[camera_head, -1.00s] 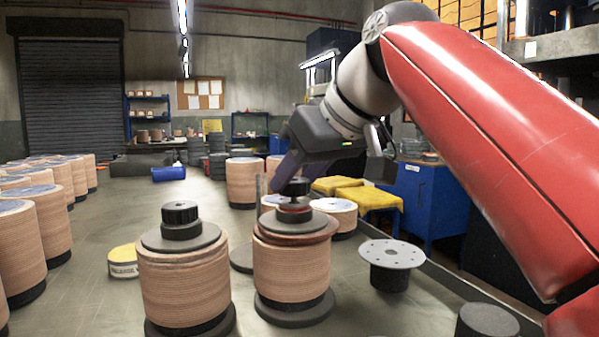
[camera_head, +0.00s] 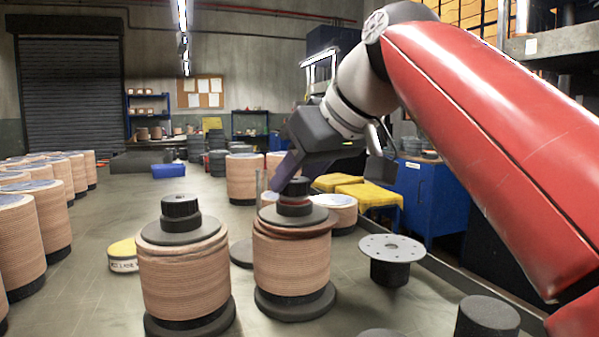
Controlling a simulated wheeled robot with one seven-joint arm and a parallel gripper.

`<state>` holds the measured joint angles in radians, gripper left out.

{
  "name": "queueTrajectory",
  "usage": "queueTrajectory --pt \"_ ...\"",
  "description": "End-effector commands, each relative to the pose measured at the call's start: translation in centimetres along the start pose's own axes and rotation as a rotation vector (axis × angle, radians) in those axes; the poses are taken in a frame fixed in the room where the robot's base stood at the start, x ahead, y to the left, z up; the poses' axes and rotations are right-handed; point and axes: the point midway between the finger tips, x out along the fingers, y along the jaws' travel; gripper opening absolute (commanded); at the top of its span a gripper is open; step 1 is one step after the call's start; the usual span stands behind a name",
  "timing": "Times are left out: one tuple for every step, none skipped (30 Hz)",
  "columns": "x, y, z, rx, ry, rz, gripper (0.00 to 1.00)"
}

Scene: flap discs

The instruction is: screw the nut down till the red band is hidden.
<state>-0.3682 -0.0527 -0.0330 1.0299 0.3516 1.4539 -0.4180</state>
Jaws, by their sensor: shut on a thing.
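The black nut (camera_head: 294,186) sits at the top of the middle stack of flap discs (camera_head: 292,262), on its post above the dark top plate (camera_head: 320,217). A thin red band (camera_head: 294,202) still shows just below the nut. My gripper (camera_head: 276,184) comes down from the upper right and is shut on the nut. Its purple finger lies right at the nut; the far side of the grip is partly hidden. The left stack (camera_head: 184,275) carries a similar black nut (camera_head: 181,206), with no red showing.
A dark spool with a pale holed flange (camera_head: 391,248) stands to the right. A dark cylinder (camera_head: 487,318) is at the lower right. A yellow-topped tin (camera_head: 123,256) lies left of the stacks. More disc stacks (camera_head: 17,240) line the left side. The floor between is open.

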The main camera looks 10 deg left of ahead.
Motion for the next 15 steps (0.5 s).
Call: queueTrajectory --pt "0.05 0.0 0.06 0.0 0.001 0.0 0.18" --pt "0.07 0.0 0.08 0.0 0.001 0.0 0.18" --pt "0.09 0.0 0.11 0.0 0.001 0.0 0.18" --pt "0.11 0.0 0.13 0.0 0.001 0.0 0.18" --pt "0.13 0.0 0.15 0.0 0.001 0.0 0.18" --pt "0.16 0.0 0.17 0.0 0.001 0.0 0.18" --pt "0.18 0.0 0.19 0.0 0.001 0.0 0.18" --pt "0.2 0.0 0.21 0.0 0.001 0.0 0.18" --pt "0.19 0.0 0.2 0.0 0.001 0.0 0.43" --pt "0.18 0.0 0.19 0.0 0.001 0.0 0.47" --pt "0.18 -0.01 0.19 0.0 0.001 0.0 0.51" --pt "0.18 -0.01 0.19 0.0 0.001 0.0 0.56" --pt "0.18 -0.01 0.19 0.0 0.001 0.0 0.6" --pt "0.18 0.0 0.19 0.0 0.001 0.0 0.64" --pt "0.18 -0.01 0.19 0.0 0.001 0.0 0.66"
